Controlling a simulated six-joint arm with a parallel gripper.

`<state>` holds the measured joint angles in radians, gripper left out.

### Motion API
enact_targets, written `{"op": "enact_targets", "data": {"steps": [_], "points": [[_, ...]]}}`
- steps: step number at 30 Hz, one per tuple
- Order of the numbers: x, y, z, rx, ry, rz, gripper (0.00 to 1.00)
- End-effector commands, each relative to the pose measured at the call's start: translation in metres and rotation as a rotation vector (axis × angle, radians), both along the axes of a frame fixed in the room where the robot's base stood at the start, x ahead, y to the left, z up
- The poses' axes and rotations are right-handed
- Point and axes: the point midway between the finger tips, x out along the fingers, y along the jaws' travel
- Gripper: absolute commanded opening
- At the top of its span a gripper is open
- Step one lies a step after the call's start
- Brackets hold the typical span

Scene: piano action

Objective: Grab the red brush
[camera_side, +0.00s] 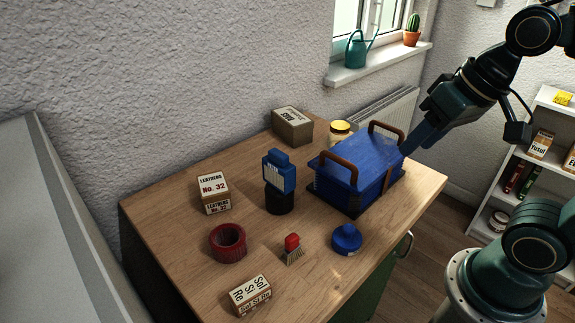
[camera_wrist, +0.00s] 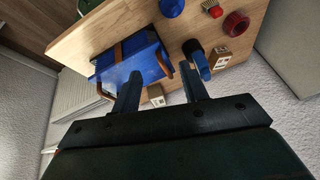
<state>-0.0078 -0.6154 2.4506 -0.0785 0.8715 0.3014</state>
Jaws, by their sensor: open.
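The red brush (camera_side: 292,249) stands upright on the wooden table (camera_side: 180,234), bristles down, between a dark red ring-shaped pot and a blue lidded thing. The brush also shows small near the top of the wrist view (camera_wrist: 213,9). My gripper (camera_side: 411,146) is beside the right end of the blue box, well away from the brush, up and to its right. In the wrist view my gripper's two fingers (camera_wrist: 162,82) are apart with nothing held between them. In the side view the fingers overlap, and I cannot tell their distance from the box.
A blue box (camera_side: 358,170) with brown handles stands between my gripper and the brush. Around the brush are the dark red pot (camera_side: 228,243), the blue round thing (camera_side: 346,239), a blue-and-black bottle (camera_side: 279,182) and a label box (camera_side: 250,295). Bare wood lies around the brush.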

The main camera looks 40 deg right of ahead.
Motion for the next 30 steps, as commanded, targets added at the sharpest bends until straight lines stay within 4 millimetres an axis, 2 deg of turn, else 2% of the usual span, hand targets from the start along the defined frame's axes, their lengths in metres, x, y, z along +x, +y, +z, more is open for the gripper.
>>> {"op": "enact_targets", "data": {"steps": [14, 30], "points": [[0.056, 0.040, -0.024, 0.297, 0.208, -0.440, 0.44], [0.106, 0.088, -0.072, 0.531, 0.518, -1.008, 0.44]]}}
